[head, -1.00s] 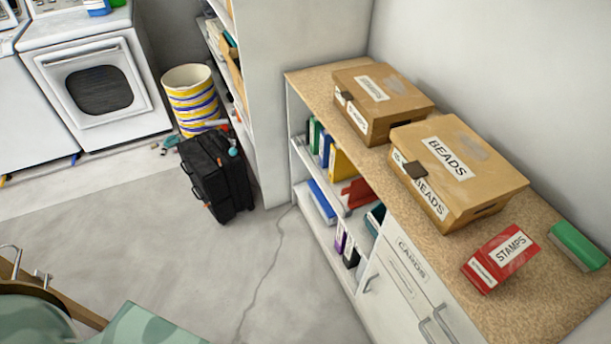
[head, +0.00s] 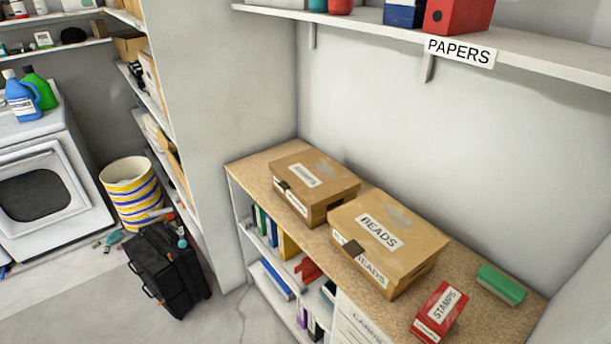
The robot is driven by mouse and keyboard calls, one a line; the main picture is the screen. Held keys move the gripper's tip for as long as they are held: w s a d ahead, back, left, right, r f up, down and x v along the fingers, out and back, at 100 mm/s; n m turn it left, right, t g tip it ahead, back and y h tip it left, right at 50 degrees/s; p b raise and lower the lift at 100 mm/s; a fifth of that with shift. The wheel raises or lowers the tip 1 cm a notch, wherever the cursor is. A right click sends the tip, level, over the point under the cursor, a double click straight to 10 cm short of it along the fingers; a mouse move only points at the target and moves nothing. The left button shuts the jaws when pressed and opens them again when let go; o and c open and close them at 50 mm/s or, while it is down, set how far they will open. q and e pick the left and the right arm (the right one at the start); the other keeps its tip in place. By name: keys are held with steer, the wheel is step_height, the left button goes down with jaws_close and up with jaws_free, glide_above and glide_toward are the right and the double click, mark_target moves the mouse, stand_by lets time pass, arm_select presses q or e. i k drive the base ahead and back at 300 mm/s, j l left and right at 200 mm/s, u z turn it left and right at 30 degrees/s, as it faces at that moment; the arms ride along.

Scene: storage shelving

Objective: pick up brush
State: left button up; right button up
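No object in the head view is plainly a brush. A green block-shaped thing with a paler lower edge (head: 501,284) lies on the cork-coloured counter top (head: 470,312) at the right; I cannot tell whether it is a brush. It lies apart from the red STAMPS box (head: 439,312). Small teal and dark items (head: 112,239) lie on the floor by the striped basket, too small to identify. Neither of my grippers is in view.
Two cardboard boxes, one labelled BEADS (head: 385,245) and another behind it (head: 312,187), stand on the counter. A wall shelf labelled PAPERS (head: 560,66) hangs above. A black suitcase (head: 165,272) and a striped basket (head: 128,190) stand on the floor at left.

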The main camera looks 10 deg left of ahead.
mark_target(494, 281)
steer(key=z, duration=1.3)
